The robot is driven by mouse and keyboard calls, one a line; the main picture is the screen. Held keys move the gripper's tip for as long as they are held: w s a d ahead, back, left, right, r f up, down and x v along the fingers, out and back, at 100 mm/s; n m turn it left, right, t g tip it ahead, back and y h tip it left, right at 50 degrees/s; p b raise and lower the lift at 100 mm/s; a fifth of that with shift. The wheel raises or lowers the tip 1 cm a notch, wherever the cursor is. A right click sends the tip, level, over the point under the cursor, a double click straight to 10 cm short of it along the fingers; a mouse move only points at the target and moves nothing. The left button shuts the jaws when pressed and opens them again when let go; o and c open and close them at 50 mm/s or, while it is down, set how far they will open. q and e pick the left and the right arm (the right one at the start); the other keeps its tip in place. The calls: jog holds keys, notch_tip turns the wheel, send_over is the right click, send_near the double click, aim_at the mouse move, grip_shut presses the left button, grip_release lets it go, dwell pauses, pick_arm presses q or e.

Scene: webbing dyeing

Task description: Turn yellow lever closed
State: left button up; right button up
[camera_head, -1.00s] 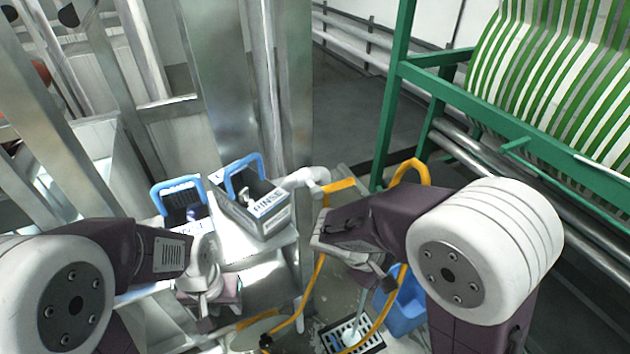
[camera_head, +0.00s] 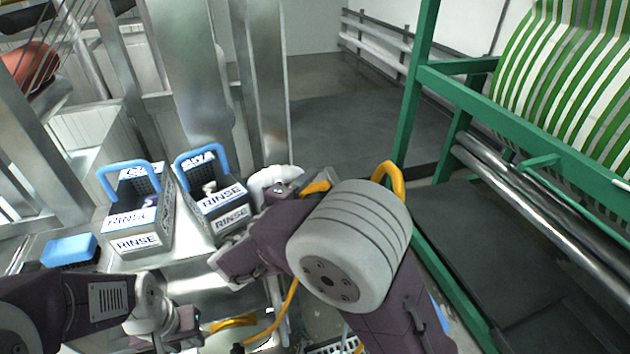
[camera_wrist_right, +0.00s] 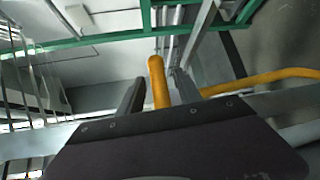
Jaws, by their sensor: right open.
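The yellow lever (camera_head: 318,187) shows as a short orange-yellow bar beside the white pipe fitting, just behind my right arm in the head view. In the right wrist view the yellow lever (camera_wrist_right: 158,80) stands between the two dark fingers of my right gripper (camera_wrist_right: 158,95). The gripper is open around it, and I cannot tell whether either finger touches it.
Two grey RINSE bins (camera_head: 140,235) (camera_head: 215,200) with blue handles stand on a metal shelf at the left. A yellow hose (camera_head: 390,178) arches beside my right arm and also shows in the wrist view (camera_wrist_right: 265,80). A green frame (camera_head: 480,100) with striped webbing stands at right.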

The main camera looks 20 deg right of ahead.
jog(key=shift+x, duration=1.3)
grip_shut()
dwell(0.4)
